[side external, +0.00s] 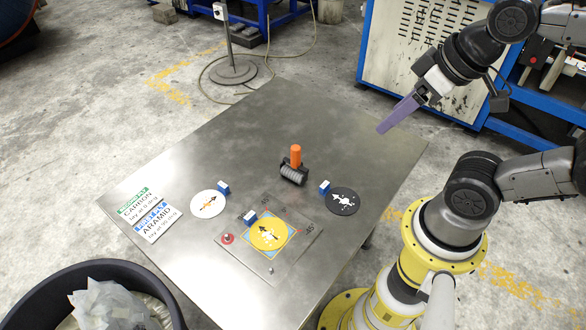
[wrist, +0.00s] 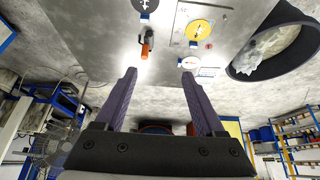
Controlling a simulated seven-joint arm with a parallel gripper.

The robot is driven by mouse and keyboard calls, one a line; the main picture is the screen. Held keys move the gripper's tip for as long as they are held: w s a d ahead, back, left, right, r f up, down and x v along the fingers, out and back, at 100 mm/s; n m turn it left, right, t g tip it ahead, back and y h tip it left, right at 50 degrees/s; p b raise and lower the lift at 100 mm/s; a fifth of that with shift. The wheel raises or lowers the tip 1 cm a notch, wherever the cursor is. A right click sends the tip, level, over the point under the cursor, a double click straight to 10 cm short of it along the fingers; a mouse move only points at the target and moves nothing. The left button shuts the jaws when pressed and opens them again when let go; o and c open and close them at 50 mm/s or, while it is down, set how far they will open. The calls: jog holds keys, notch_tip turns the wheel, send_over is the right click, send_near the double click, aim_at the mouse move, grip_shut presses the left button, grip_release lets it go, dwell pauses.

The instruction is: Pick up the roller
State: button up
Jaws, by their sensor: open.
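The roller (side external: 295,172) has an orange upright handle and a dark grey ribbed drum. It stands on the metal table, right of the table's middle in the side view. It also shows in the wrist view (wrist: 146,45), up and left of centre, handle toward my gripper. My gripper (side external: 381,130) has purple fingers and is raised above the table's far right edge, well apart from the roller. In the wrist view its two fingers (wrist: 159,68) are spread with nothing between them.
A white disc (side external: 208,204), a black disc (side external: 342,201) and a yellow disc (side external: 269,234) lie on the table (side external: 270,125), each with a small blue block near it. Two label cards (side external: 146,213) lie at the left. A black bin (side external: 60,285) stands at the front left. The table's far half is clear.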

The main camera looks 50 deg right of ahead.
dwell(0.7)
jog(key=w+r+n, duration=0.3)
jog(key=n, duration=0.2)
jog(key=n+g, duration=0.4)
jog(key=n, duration=0.6)
send_over(295, 148)
notch_tip(295, 148, down, 13)
jog(key=shift+g, duration=0.8)
jog(key=f, duration=1.3)
jog(key=shift+w+d+f, duration=0.15)
jog(key=shift+d+f, duration=0.05)
jog(key=shift+d, duration=0.05)
jog(key=shift+a+f, duration=0.15)
jog(key=shift+f, duration=2.95)
grip_shut()
